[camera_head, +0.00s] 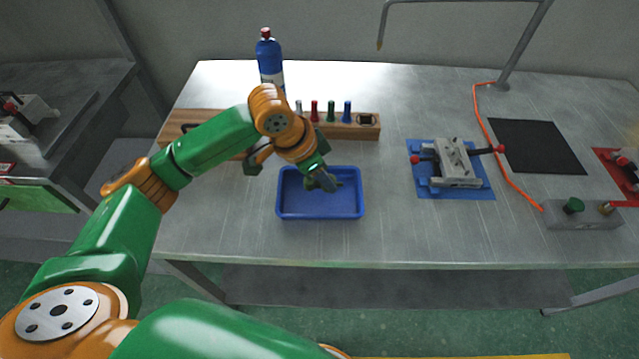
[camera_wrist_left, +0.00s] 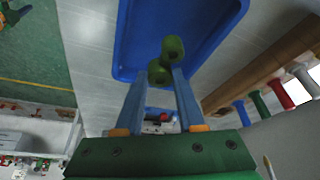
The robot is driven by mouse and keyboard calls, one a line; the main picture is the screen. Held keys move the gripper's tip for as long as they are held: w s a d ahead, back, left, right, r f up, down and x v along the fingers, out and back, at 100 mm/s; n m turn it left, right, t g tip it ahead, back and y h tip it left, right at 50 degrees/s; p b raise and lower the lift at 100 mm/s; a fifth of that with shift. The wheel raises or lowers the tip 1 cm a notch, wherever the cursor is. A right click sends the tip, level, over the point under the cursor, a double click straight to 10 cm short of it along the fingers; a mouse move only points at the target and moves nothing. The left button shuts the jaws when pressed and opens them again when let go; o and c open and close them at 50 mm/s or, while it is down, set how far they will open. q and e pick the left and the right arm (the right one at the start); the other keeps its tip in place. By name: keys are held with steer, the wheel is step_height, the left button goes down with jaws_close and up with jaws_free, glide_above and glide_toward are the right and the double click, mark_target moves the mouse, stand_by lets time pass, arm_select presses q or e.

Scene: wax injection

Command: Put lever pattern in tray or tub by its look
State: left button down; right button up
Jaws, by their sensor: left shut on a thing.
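My left gripper (camera_head: 322,180) is over the blue tray (camera_head: 320,214), toward its back half. In the left wrist view, the two fingers of my left gripper (camera_wrist_left: 167,72) are shut on a green lever pattern (camera_wrist_left: 173,48) with rounded ends. The pattern shows in front of the blue tray (camera_wrist_left: 128,40). In the head view the pattern is small and dark at the fingertips and hard to make out. I cannot tell its exact height above the tray floor. My right gripper is in neither view.
A wooden rack (camera_head: 350,133) with coloured pegs stands behind the tray, and a blue bottle (camera_head: 269,58) stands further back. A metal clamp fixture (camera_head: 455,162) on a blue plate, a black mat (camera_head: 537,147) and an orange hose (camera_head: 489,128) lie to the right. The bench front is clear.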

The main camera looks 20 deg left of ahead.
mark_target(318, 183)
arm_select(q)
steer(key=f, duration=0.4)
steer(key=shift+w+a+p, duration=0.1)
steer(key=shift+a+p, duration=0.2)
steer(key=shift+a, duration=0.05)
steer(key=shift+f, duration=0.1)
steer(key=c, duration=0.5)
jaws_free()
steer(key=v, duration=1.2)
steer(key=shift+d, duration=0.1)
